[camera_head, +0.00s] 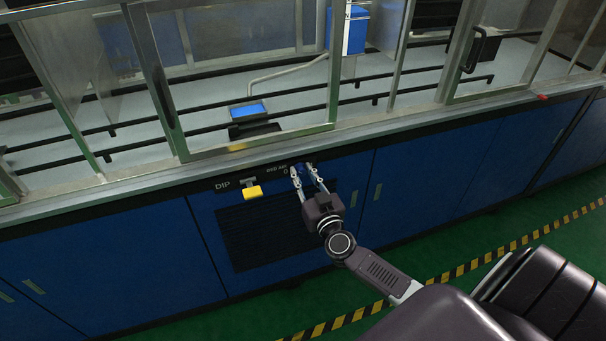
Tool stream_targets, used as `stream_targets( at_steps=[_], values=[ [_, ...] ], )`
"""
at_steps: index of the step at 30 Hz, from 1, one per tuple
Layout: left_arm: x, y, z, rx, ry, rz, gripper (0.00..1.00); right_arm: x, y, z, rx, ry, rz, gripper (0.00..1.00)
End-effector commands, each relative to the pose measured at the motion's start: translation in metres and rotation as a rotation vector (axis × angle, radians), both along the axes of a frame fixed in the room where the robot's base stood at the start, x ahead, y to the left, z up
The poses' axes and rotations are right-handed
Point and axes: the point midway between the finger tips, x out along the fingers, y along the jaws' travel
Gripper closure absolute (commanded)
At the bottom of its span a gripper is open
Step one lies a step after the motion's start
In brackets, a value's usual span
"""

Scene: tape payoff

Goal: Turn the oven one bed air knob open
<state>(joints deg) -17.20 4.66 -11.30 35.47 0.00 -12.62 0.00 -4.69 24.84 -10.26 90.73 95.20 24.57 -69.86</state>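The bed air knob (302,169) is a small dark blue shape on the black strip along the top of the blue cabinet, next to a small white "BED AIR" label and a "0" mark. My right gripper (303,169) reaches up to it from the lower right, with its two fingers apart, one on each side of the knob. I cannot tell whether the fingers touch it. The knob's exact angle is too small to read and partly hidden by the fingers. My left gripper is not in view.
A yellow part (252,192) sticks out of the same strip to the left, beside the "DIP" label. A dark vent grille (262,238) lies below. Framed glass doors (250,75) stand above the ledge. Yellow-black floor tape (460,270) crosses the green floor.

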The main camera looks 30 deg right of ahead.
Motion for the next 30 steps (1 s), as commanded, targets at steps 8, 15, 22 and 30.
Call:
stream_targets(
  at_steps=[8, 15, 22, 30],
  values=[
    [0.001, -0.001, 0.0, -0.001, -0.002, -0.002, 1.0, 0.0, 0.0, 0.0, 0.002, 0.0, 0.0, 1.0],
    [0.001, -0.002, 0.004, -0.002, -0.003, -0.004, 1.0, 0.0, 0.0, 0.001, 0.05, -0.012, -0.001, 1.0],
    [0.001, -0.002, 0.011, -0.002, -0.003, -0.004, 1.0, 0.0, 0.0, 0.002, 0.188, -0.044, 0.0, 1.0],
    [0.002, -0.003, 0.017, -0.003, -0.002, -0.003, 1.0, 0.0, -0.001, 0.001, 0.429, -0.104, -0.002, 1.0]
  ],
)
